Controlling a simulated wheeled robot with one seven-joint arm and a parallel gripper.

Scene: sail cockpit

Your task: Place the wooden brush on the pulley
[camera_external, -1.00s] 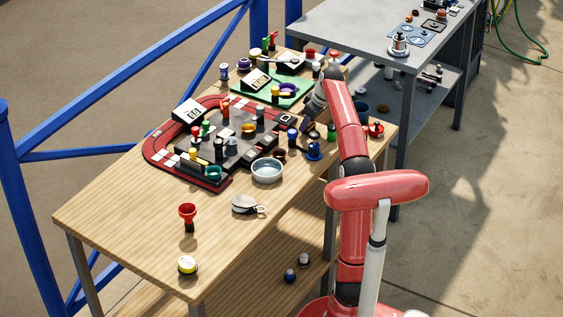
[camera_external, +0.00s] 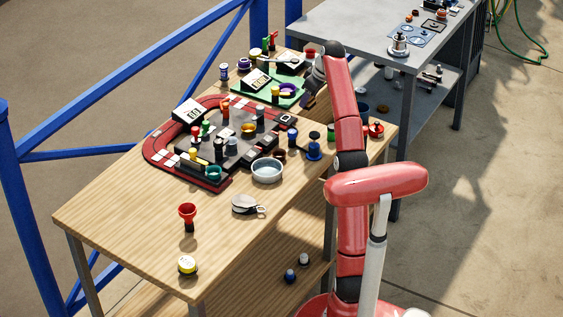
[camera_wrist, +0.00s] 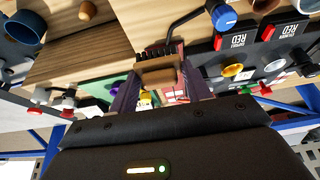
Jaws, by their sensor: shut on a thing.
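My gripper (camera_wrist: 160,72) is shut on the wooden brush (camera_wrist: 158,75), a small brown block with dark bristles, held between the two fingers in the wrist view. In the external view my gripper (camera_external: 307,102) is above the far right part of the wooden table, partly hidden by my arm. The brush cannot be made out there. A silver and dark item that looks like the pulley (camera_external: 245,204) lies flat near the front middle of the table, well apart from my gripper. I cannot make out the pulley in the wrist view.
A metal bowl (camera_external: 267,171) stands just behind the pulley. A red-edged board (camera_external: 158,160) crowded with small pieces fills the table's middle. Bare wood surrounds the pulley.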

